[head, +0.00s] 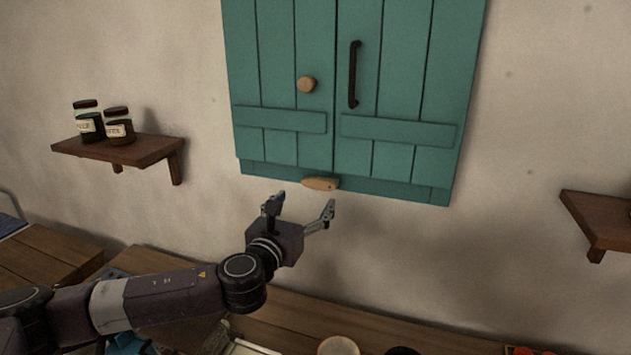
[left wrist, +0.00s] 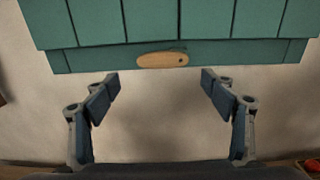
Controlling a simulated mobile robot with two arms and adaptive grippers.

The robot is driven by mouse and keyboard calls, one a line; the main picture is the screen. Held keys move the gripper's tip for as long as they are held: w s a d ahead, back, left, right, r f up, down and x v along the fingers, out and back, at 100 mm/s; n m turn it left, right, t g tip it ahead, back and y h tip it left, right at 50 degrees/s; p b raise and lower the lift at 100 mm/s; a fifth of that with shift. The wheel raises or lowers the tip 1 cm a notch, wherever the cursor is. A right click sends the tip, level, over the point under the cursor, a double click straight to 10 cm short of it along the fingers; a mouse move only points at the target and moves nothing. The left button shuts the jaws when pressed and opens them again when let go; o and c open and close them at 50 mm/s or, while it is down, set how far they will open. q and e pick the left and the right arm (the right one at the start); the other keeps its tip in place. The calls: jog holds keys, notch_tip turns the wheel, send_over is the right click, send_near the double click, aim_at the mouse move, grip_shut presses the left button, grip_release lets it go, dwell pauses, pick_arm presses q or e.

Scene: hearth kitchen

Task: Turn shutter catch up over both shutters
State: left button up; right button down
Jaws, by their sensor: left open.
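The teal shutters (head: 290,45) are closed on the wall, left and right leaves meeting at a vertical seam. A round wooden knob (head: 307,84) is on the left leaf and a dark bar handle (head: 354,74) on the right one. The wooden shutter catch (head: 320,184) lies about level at the bottom frame, pointing left from its pivot pin at its right end. It also shows in the left wrist view (left wrist: 162,60), centred beyond the fingertips. My left gripper (head: 302,203) is open and empty, just below the catch and apart from it. My right gripper is out of view.
Another shelf (head: 600,215) is at the right edge. A wooden counter (head: 290,315) with a cup (head: 338,346) runs below. The wall around the catch is clear.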

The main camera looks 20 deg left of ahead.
aim_at(317, 185)
pick_arm(q)
jog(key=w, duration=0.1)
jog(key=w+p, duration=0.1)
jog(key=w+r+p, duration=0.1)
jog(key=shift+w+d+r, duration=0.1)
jog(key=shift+w+d, duration=0.25)
jog(key=shift+d, duration=0.05)
jog(key=shift+w+f+p, duration=0.15)
jog(key=shift+w+p, duration=0.05)
jog(key=shift+w, duration=0.4)
jog(key=shift+w+f+p, duration=0.15)
jog(key=shift+w+p, duration=0.05)
jog(key=shift+w, duration=0.65)
jog(key=shift+s, duration=0.1)
jog(key=c, duration=1.5)
jog(key=shift+c, duration=1)
jog(key=shift+a, duration=0.1)
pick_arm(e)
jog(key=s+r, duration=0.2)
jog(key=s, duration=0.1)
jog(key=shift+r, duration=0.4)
